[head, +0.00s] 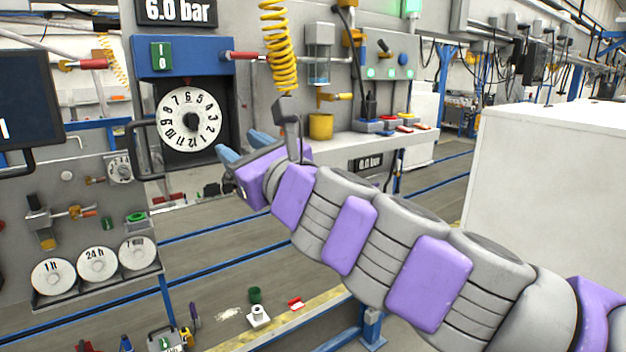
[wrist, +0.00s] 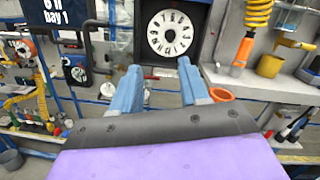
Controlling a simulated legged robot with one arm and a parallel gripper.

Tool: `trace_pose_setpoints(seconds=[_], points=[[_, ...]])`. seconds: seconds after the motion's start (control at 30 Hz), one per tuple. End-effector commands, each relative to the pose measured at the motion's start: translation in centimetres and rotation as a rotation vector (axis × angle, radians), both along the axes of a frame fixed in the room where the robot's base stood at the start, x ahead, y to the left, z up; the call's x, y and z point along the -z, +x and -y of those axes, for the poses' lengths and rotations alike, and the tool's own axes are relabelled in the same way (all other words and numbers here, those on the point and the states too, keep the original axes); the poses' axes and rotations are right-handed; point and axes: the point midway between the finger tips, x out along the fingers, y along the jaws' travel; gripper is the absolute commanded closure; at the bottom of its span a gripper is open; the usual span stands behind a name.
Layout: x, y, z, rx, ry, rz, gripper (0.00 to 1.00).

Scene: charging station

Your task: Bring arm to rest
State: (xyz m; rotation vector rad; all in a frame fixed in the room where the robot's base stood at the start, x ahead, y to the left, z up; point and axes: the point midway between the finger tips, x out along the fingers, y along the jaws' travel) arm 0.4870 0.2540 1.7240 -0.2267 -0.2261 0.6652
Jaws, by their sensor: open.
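My arm, with grey links and purple pads, reaches from the lower right of the head view up and left to the middle. My gripper (head: 242,147) points at the wall station, just right of and below the numbered white dial (head: 193,118). Its two blue fingers are apart, with nothing seen between them. In the wrist view my gripper (wrist: 158,68) is open, and the dial (wrist: 170,33) shows beyond and above the gap. I cannot tell the exact distance from the fingers to the station. No resting place for the arm can be made out.
A yellow coiled hose (head: 279,50) hangs above my gripper. A shelf (head: 345,146) with a yellow cup (head: 321,127) lies behind the arm. A large white cabinet (head: 550,185) stands at right. A left panel (head: 90,185) carries round dials.

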Motion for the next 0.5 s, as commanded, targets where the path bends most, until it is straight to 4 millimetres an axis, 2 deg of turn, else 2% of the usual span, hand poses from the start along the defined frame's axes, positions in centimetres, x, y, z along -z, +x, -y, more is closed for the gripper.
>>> trace_pose_setpoints(seconds=[0.07, 0.2, 0.33, 0.37, 0.43, 0.47, 0.5], points=[[-0.4, -1.3, 0.3, -0.011, -0.055, 0.091, 0.55], [-0.7, -4.1, -0.5, -0.042, -0.194, 0.275, 0.55], [0.8, -7.2, -1.9, -0.089, -0.389, 0.477, 0.55], [1.7, -8.2, -2.4, -0.108, -0.449, 0.530, 0.55], [4.8, -10.4, -3.6, -0.161, -0.623, 0.660, 0.55], [6.5, -11.2, -3.9, -0.189, -0.707, 0.713, 0.55], [9.2, -12.2, -4.2, -0.231, -0.823, 0.777, 0.55]])
